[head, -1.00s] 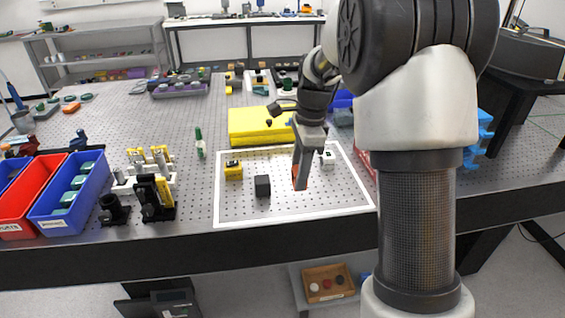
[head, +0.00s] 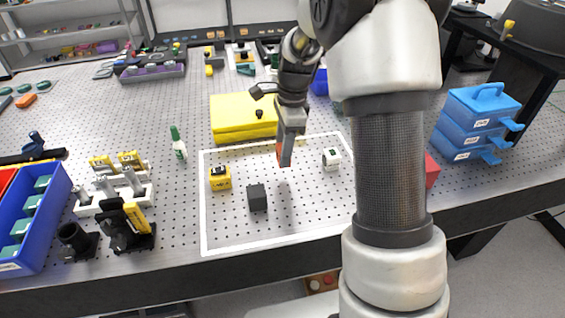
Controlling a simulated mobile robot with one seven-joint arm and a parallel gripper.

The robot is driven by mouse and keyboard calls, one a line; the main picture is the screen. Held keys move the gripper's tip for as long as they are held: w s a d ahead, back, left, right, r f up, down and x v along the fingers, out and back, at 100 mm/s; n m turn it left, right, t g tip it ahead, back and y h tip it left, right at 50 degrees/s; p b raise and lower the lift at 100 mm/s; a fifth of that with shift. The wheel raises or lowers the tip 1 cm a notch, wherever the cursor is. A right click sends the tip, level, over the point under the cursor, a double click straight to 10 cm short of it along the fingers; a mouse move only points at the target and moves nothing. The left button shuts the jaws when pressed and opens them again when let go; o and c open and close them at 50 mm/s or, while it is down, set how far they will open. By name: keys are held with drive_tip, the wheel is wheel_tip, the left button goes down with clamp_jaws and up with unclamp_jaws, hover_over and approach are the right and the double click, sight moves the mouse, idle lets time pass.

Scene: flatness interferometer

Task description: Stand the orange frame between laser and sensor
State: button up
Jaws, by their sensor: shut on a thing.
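My gripper (head: 286,160) is over the white-outlined area of the perforated table, shut on the orange frame (head: 279,153). Only a small orange-red patch of the frame shows; my gripper hides the rest. Inside the outline are a yellow block with a dark face (head: 220,178) at the left, a black cube (head: 257,198) in front, and a small white block (head: 331,159) at the right. I cannot tell which of these are the laser and the sensor. In the picture my gripper is between the yellow and white blocks, apparently raised.
A yellow case (head: 243,115) lies behind the outlined area. Blue stacked boxes (head: 476,120) are at the right. The outline's front part is clear.

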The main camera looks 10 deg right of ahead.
drive_tip(key=shift+w+f, duration=0.1)
drive_tip(key=shift+f, duration=2.05)
drive_tip(key=shift+f+b, duration=0.25)
drive_tip(key=shift+b, duration=0.05)
drive_tip(key=o, duration=1.1)
drive_tip(key=shift+r, duration=0.1)
